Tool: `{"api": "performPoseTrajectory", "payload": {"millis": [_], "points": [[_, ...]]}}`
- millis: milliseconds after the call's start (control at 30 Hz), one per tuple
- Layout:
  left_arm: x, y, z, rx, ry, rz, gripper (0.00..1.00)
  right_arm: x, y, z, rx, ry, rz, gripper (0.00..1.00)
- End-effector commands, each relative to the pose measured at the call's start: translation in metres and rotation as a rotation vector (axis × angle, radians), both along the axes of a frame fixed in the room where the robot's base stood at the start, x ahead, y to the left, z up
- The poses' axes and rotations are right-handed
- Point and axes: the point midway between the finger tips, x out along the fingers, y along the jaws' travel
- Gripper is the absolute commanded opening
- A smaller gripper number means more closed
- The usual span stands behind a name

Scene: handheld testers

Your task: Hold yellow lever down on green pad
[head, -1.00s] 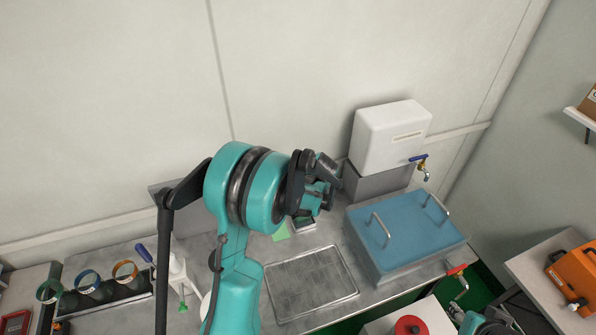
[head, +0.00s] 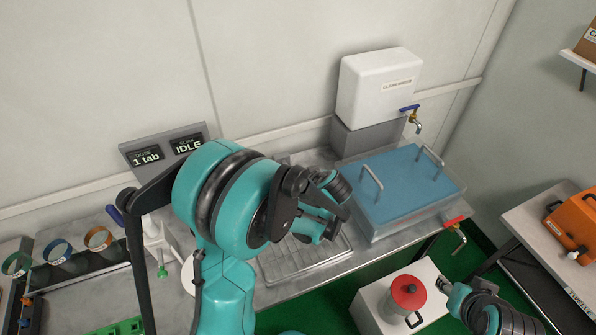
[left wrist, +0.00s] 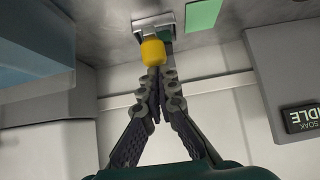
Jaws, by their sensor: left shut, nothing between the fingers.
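In the left wrist view the yellow lever (left wrist: 153,52) is a rounded yellow knob in front of a small silver and dark green holder (left wrist: 165,22). The green pad (left wrist: 204,15) lies flat on the grey surface just to the right of the holder. My left gripper (left wrist: 158,73) is shut and empty, its fingertips just below the yellow knob in the picture; I cannot tell whether they touch it. In the head view my left gripper (head: 325,210) is over the bench, and my arm hides the lever and pad. My right arm shows at lower right; its fingers are not clear.
A blue-lidded basin (head: 400,190) and a white water tank (head: 378,85) with a tap stand to the right. A ribbed drain tray (head: 290,262) lies below my left gripper. A white pump bottle (head: 158,240) is left.

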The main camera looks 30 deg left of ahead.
Motion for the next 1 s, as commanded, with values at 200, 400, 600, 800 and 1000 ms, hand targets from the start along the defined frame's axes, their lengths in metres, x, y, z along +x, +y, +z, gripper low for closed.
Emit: {"api": "performPoseTrajectory", "payload": {"millis": [200, 400, 600, 800, 1000], "points": [[-0.010, -0.012, -0.037, -0.002, 0.000, -0.001, 0.00, 0.000, 0.000, -0.032, 0.000, 0.000, 0.000, 0.40], [-0.015, -0.017, -0.056, -0.004, 0.001, 0.001, 0.00, 0.000, 0.000, -0.048, 0.000, 0.000, 0.000, 0.40], [-0.017, -0.018, -0.067, -0.006, 0.005, 0.006, 0.00, 0.000, 0.000, -0.056, 0.000, 0.000, 0.000, 0.40], [-0.017, -0.018, -0.070, -0.006, 0.005, 0.007, 0.00, 0.000, 0.000, -0.058, 0.000, 0.000, 0.000, 0.40], [-0.017, -0.018, -0.069, -0.005, 0.004, 0.006, 0.00, 0.000, 0.000, -0.057, 0.000, 0.000, 0.000, 0.40]]}}
